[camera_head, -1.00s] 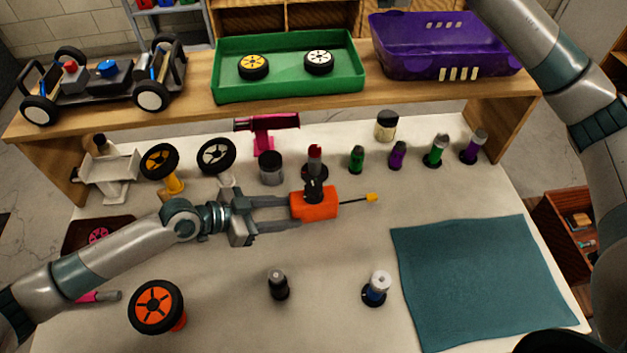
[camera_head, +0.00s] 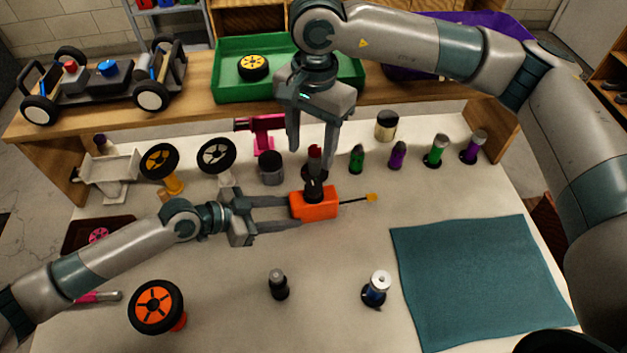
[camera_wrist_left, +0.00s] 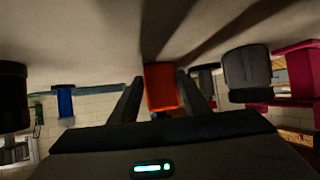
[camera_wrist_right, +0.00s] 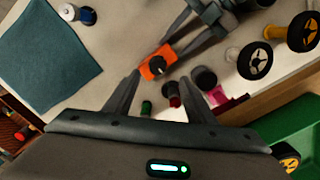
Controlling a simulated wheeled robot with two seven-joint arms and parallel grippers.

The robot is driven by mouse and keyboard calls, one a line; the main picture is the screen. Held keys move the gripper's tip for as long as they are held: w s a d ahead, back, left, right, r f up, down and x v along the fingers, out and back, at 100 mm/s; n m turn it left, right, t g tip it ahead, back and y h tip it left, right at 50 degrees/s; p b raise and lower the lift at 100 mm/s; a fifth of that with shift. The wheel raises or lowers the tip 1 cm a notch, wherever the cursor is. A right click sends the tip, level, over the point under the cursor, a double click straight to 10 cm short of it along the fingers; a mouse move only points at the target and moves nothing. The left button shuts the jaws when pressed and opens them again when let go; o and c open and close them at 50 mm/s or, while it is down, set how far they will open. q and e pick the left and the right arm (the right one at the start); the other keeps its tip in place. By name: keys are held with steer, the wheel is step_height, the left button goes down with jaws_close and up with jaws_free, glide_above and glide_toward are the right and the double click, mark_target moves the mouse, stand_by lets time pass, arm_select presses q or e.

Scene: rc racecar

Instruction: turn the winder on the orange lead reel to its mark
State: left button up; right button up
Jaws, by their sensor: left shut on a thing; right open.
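The orange lead reel (camera_head: 316,208) stands on the table, with a thin lead ending in a yellow tip (camera_head: 371,197) out to its right. Its dark winder (camera_head: 313,190) is on top; it also shows in the right wrist view (camera_wrist_right: 158,66). No mark can be made out. My left gripper (camera_head: 291,212) is shut on the reel from the left; the reel shows between its fingers in the left wrist view (camera_wrist_left: 161,88). My right gripper (camera_head: 311,160) is open and empty, pointing down above and behind the reel, apart from the winder.
A red-topped bottle (camera_head: 314,155) stands just behind the reel, near my right fingers. Several bottles, a dark jar (camera_head: 271,167) and wheels on stands line the back. The shelf holds a green tray (camera_head: 230,91). The teal mat (camera_head: 480,270) is bare.

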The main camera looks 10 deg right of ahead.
mark_target(314, 188)
steer(key=shift+w+d+r+h, duration=0.1)
steer(key=shift+w+d+h, duration=0.1)
steer(key=shift+d+h, duration=0.1)
step_height(314, 188, down, 12)
stand_by(0.9)
steer(key=c, duration=1)
